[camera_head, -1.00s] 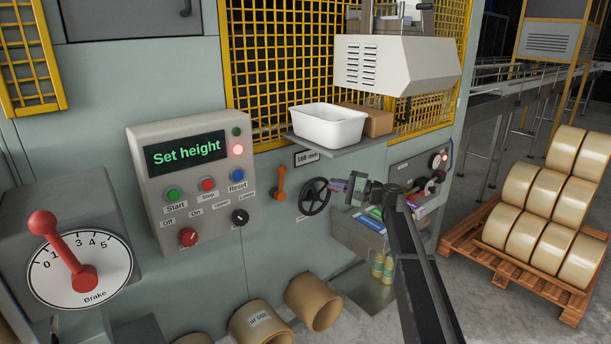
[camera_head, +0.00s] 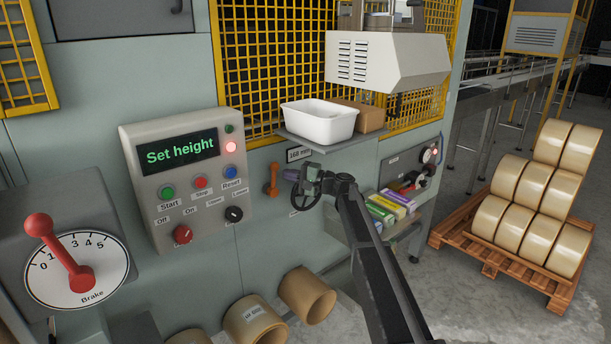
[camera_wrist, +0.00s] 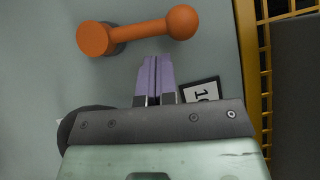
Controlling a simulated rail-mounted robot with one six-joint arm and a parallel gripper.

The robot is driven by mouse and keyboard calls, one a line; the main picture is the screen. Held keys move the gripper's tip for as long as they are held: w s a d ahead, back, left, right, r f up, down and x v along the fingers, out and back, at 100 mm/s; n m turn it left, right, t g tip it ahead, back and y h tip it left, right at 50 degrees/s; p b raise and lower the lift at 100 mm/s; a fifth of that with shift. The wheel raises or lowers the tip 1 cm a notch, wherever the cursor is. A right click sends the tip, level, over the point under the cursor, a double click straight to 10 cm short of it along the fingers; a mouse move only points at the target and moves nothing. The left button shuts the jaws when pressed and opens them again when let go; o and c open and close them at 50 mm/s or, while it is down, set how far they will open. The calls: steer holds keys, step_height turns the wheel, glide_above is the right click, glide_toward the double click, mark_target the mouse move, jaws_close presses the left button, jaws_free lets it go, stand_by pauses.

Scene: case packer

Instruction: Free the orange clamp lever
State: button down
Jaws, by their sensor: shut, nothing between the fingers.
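The orange clamp lever (camera_head: 272,180) is on the grey-green machine panel, right of the control box, its ball end up and its hub at the bottom. In the wrist view the lever (camera_wrist: 142,33) lies across the top, hub left and ball right. My gripper (camera_head: 289,174) is just right of the lever in the head view. In the wrist view its purple fingers (camera_wrist: 155,60) are together and empty, with the tips close to the middle of the lever's arm. I cannot tell whether they touch it.
The black handwheel (camera_head: 304,198) is partly hidden behind my gripper. A height label (camera_head: 299,154) is just above. The shelf with a white tub (camera_head: 320,124) juts out higher up. The control box (camera_head: 190,175) reading "Set height" stands left, with the red brake lever (camera_head: 60,252) beyond.

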steer(key=shift+s+a+r, duration=0.15)
steer(key=shift+s+a, duration=0.3)
steer(key=shift+a, duration=0.3)
